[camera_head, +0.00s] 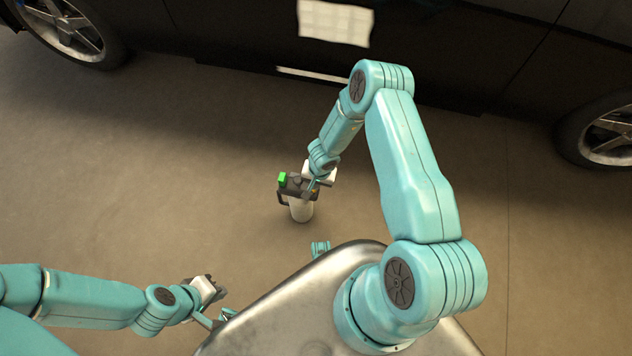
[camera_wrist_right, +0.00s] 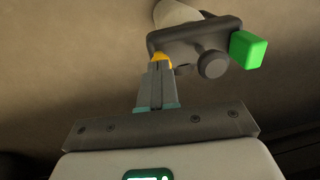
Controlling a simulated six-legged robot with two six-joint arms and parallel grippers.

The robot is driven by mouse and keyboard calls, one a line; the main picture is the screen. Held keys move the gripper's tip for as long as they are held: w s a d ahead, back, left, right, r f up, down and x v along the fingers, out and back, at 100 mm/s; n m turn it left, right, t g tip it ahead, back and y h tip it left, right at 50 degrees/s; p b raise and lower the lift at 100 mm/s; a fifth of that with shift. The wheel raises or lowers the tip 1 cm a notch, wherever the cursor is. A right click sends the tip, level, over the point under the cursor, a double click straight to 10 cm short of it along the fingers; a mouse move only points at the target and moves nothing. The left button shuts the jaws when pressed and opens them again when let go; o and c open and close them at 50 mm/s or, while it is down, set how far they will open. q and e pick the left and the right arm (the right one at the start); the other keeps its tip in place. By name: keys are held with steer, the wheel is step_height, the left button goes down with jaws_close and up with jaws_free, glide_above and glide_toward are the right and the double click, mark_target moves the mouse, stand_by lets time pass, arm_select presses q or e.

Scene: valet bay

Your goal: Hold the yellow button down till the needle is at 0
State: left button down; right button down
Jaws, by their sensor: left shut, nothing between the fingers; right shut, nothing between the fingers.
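A small device with a dark grey head (camera_head: 296,188) and a white cylindrical body (camera_head: 301,211) stands on the floor in front of the car. A green block (camera_head: 282,178) sits on one end of the head; it also shows in the wrist view (camera_wrist_right: 248,50). My right gripper (camera_head: 311,191) is shut and empty, its fingers over the head. In the wrist view my right fingertips (camera_wrist_right: 160,65) are at the yellow button (camera_wrist_right: 162,58), apparently touching it. I cannot tell how far it is pressed. No needle or dial is visible. My left gripper (camera_head: 218,319) is shut and empty at lower left.
A dark car (camera_head: 440,45) with a pale plate-like panel (camera_head: 335,22) on its side stands behind the device. A round grey knob (camera_wrist_right: 212,64) sticks out of the device head. The brown floor (camera_head: 130,170) to the left is clear.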

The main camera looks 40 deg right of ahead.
steer(key=r+p, duration=0.1)
steer(key=r, duration=0.1)
steer(key=r+p, duration=0.2)
steer(key=r, duration=0.1)
steer(key=shift+s+d+p, duration=0.15)
steer(key=shift+s+p, duration=0.05)
steer(key=shift+p, duration=0.1)
step_height(320, 180, up, 9)
steer(key=p, duration=0.3)
steer(key=shift+s+d+f, duration=0.15)
steer(key=shift+s+d, duration=0.1)
steer(key=shift+s, duration=0.2)
